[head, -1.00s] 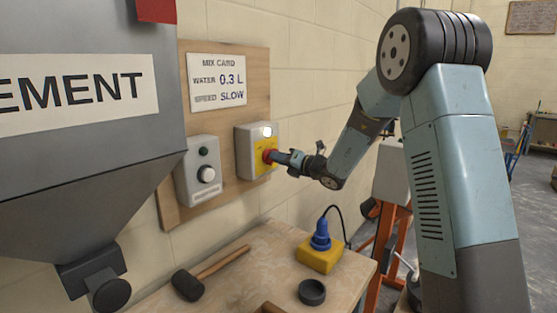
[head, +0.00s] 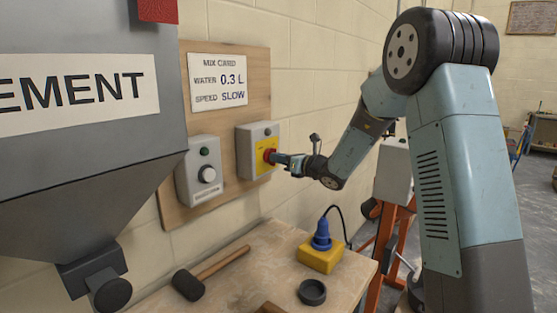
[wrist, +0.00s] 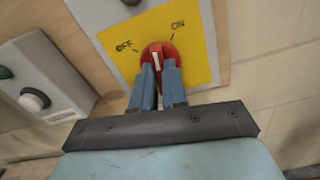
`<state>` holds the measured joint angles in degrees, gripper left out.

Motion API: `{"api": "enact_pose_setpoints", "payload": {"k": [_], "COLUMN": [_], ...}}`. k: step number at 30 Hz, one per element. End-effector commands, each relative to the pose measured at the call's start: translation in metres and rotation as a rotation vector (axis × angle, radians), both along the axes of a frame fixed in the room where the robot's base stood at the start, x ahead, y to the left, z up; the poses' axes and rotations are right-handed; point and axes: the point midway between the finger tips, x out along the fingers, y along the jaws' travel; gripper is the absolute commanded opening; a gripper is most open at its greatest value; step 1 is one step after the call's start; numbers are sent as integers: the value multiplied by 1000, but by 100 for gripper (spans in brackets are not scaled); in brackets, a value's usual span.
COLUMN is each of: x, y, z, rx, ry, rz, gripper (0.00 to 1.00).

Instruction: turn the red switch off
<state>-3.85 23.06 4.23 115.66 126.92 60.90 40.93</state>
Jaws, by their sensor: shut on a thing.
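The red switch (wrist: 160,55) is a round knob with a white mark, on a yellow plate (wrist: 208,50) lettered OFF and ON. In the wrist view the white mark points between the two words. The knob also shows in the head view (head: 269,155), on the right-hand grey box (head: 247,152) on the wall board. My gripper (head: 277,158) is shut on the knob; its two blue-grey fingers (wrist: 160,75) sit on either side of it in the wrist view. The small lamp above the plate (head: 267,132) looks dark.
A second grey box (head: 190,180) with a white knob is beside it on the wooden board, under the mix card (head: 218,80). The cement hopper (head: 80,190) stands at left. Below are a bench with a mallet (head: 188,285), a black ring (head: 312,291) and a blue plug on a yellow block (head: 319,258).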

Motion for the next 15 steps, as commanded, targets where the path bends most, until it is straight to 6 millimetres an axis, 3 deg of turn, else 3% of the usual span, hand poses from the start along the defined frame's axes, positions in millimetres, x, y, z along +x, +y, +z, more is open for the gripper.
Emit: {"api": "enact_pose_setpoints", "payload": {"k": [15], "x": [0], "y": [-4], "z": [-5], "rx": [-307], "ry": [-377], "rz": [-6], "gripper": [0]}}
